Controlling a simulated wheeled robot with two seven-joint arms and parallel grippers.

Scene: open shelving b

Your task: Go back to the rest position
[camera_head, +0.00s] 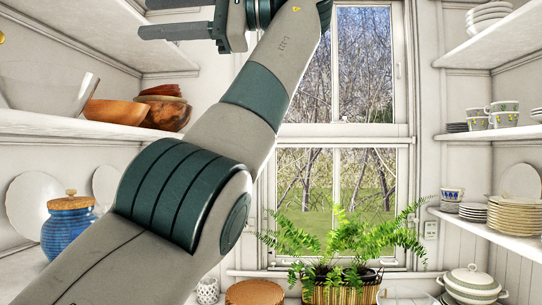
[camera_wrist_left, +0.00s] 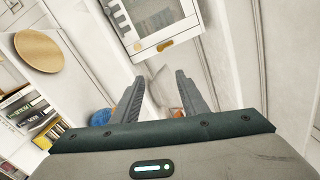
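My left gripper (camera_head: 145,18) is at the top of the head view, left of the window. Its arm comes up from the bottom left and crosses the middle of the view. The two dark fingers are apart, with nothing between them. The left wrist view also shows the left gripper (camera_wrist_left: 160,77) with its fingers spread and empty. My right gripper and right arm do not show in either view.
Left shelves hold wooden bowls (camera_head: 118,111), a glass bowl (camera_head: 45,90) and a blue jar (camera_head: 67,228). Right shelves hold cups (camera_head: 500,114) and stacked plates (camera_head: 515,216). A fern (camera_head: 345,245) stands before the window (camera_head: 365,60). A white tureen (camera_head: 472,283) is at the bottom right.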

